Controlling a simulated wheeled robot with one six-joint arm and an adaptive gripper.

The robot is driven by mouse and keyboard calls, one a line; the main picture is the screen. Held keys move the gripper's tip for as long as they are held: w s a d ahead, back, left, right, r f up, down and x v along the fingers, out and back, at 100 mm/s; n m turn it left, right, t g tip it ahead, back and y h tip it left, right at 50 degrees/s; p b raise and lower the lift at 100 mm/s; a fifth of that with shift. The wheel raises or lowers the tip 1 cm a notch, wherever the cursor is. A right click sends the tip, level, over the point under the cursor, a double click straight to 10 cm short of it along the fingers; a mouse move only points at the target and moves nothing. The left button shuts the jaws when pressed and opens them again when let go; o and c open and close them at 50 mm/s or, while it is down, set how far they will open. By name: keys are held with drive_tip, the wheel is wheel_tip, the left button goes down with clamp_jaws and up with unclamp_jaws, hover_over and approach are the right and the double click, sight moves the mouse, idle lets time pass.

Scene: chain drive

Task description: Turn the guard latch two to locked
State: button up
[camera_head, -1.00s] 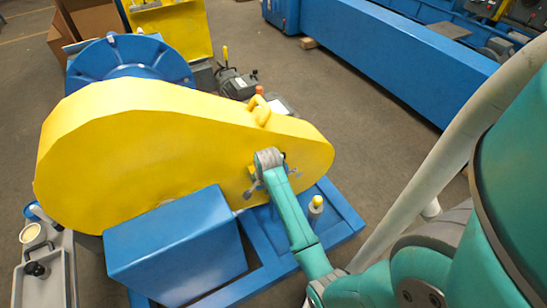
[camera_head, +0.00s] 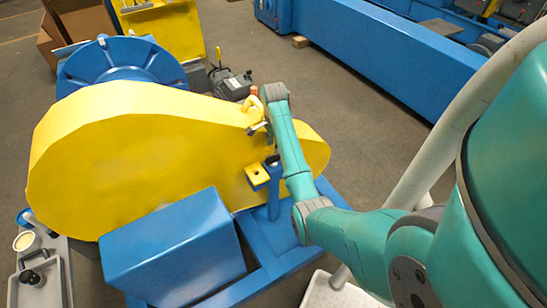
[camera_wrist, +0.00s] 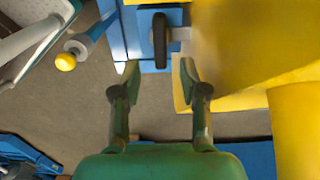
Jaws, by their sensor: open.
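The large yellow guard (camera_head: 150,150) stands over a blue frame in the head view. A blue bracket (camera_head: 274,195) with a yellow pad (camera_head: 258,176) stands by its narrow end. In the wrist view, a dark upright lever (camera_wrist: 160,40), apparently a guard latch, sits before a blue block (camera_wrist: 150,62). The frames do not show its number or whether it is locked. My gripper (camera_head: 258,128) is beside the guard's upper edge, above the bracket. Its two fingers (camera_wrist: 158,75) are apart and empty, with the lever beyond and between them.
A yellow handle (camera_head: 256,108) stands on the guard close to my gripper. A blue box (camera_head: 170,250) is in front of the guard. A yellow-tipped post (camera_wrist: 66,61) shows left in the wrist view. Open floor (camera_head: 345,130) lies right of the guard.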

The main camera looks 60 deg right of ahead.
sight(274, 156)
wheel_tip(274, 156, down, 8)
drive_tip(key=shift+r, duration=0.15)
idle(0.3)
clamp_jaws()
